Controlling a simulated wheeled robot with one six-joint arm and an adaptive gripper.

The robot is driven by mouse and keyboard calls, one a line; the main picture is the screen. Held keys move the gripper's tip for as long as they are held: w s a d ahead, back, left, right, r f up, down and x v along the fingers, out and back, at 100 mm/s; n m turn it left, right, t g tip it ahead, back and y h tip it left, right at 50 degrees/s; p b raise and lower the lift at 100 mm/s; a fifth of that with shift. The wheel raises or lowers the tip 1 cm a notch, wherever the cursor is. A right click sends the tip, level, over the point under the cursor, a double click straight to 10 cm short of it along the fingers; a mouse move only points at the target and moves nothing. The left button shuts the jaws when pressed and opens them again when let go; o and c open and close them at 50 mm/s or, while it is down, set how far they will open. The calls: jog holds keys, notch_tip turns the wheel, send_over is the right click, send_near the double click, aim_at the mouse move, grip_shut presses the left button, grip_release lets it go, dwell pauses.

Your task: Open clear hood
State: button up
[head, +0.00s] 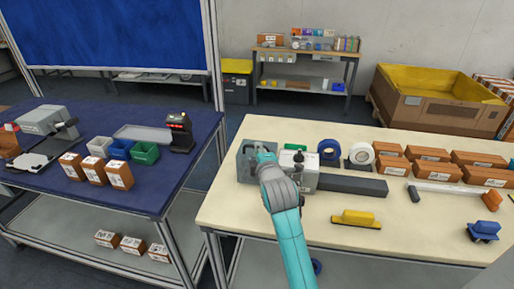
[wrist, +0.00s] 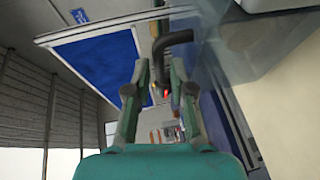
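The clear hood (head: 246,160) is a see-through grey box at the left end of the cream table. In the wrist view the hood (wrist: 215,60) fills the upper right, with a dark bent handle (wrist: 172,42). My gripper (wrist: 160,72) has its fingers apart, and the handle's lower end appears in line with the gap between them. I cannot tell whether either finger touches the handle. In the head view my gripper (head: 263,153) is at the front of the hood and covers part of it.
A grey machine (head: 299,171) stands right of the hood, with a dark grey bar (head: 352,186) beside it. Tape rolls (head: 361,154) and brown boxes (head: 431,169) lie farther right. A blue-topped table (head: 150,190) stands left across a gap. The cream table's front left is clear.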

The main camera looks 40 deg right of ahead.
jog(key=shift+x, duration=1.5)
grip_shut()
jog(key=shift+w+d+r, duration=0.1)
jog(key=shift+w, duration=0.05)
